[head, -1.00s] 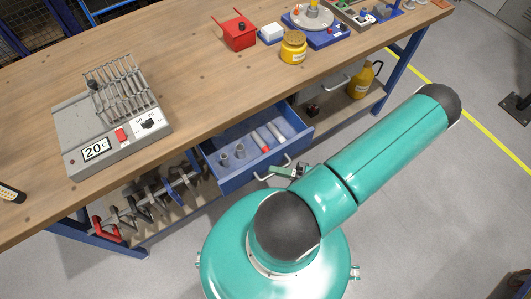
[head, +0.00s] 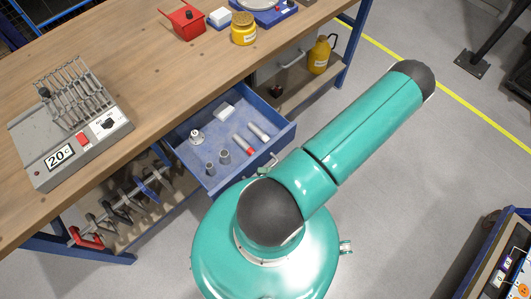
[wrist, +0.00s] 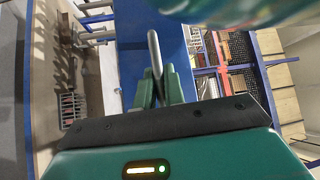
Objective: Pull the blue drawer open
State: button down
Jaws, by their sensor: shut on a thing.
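The blue drawer (head: 203,181) stands pulled out from under the bench in the head view, with its inside open to view. In it lie grey cylinders (head: 224,156), a white block (head: 224,110), a small white piece (head: 196,137) and pale rods with a red part (head: 243,144). In the wrist view, my gripper (wrist: 160,90) is shut on the grey bar handle (wrist: 155,52) of the drawer, whose blue front (wrist: 133,65) is close behind. In the head view my arm hides most of the handle and the gripper.
The wooden bench (head: 140,75) carries a grey heater unit (head: 70,125), a red box (head: 183,20) and a yellow jar (head: 243,29). A yellow bottle (head: 319,55) stands on the lower shelf.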

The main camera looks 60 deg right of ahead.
jog(key=shift+w, duration=0.15)
jog(key=c, duration=1.5)
grip_release()
jog(key=v, duration=1.4)
jog(key=shift+w+r, duration=0.1)
